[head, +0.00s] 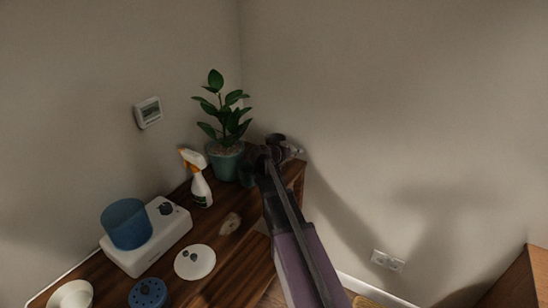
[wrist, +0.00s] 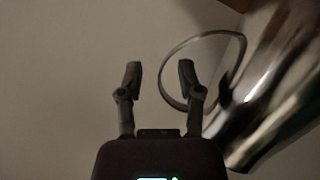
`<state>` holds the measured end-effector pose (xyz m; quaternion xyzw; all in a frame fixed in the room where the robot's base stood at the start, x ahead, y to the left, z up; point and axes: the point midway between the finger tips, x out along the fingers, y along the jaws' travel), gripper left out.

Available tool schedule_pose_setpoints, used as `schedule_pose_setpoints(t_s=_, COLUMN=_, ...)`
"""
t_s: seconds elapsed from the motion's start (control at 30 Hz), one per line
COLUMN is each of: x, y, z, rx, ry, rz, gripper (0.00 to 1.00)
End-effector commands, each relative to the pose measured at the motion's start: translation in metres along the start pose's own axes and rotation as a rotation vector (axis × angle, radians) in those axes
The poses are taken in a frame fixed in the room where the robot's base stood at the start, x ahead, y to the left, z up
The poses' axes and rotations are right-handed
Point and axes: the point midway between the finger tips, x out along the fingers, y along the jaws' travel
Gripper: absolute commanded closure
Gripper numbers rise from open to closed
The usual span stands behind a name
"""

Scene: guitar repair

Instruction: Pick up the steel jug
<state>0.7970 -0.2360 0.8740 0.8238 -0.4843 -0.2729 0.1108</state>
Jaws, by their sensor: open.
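The steel jug (wrist: 285,85) fills the right side of the wrist view, shiny and tilted in the picture, partly cut off by the frame edge. Its thin loop handle (wrist: 205,33) reaches left towards my gripper (wrist: 159,70). In the head view my arm's end is over the far right corner of the wooden top, and the jug there is mostly hidden or too small to make out.
A potted plant (head: 226,163) stands close to the left of my arm's end. A spray bottle (head: 200,188), a white device with a blue tank (head: 127,225), a white lid (head: 195,262) and a blue round container (head: 149,293) stand on the wooden top (head: 225,255). Walls rise behind.

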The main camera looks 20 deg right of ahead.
Motion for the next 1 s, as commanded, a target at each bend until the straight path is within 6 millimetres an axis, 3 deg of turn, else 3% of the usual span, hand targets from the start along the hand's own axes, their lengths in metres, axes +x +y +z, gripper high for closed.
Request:
schedule_pose_setpoints(t_s=0.5, x=0.0002, y=0.0006, z=-0.0001, rx=0.0, ry=0.0, rz=0.0, gripper=0.53)
schedule_pose_setpoints(t_s=0.67, x=0.0002, y=0.0006, z=-0.0001, rx=0.0, ry=0.0, rz=0.0, gripper=1.0)
schedule_pose_setpoints(t_s=1.0, x=0.0003, y=0.0008, z=-0.0003, rx=0.0, ry=0.0, rz=0.001, gripper=1.0)
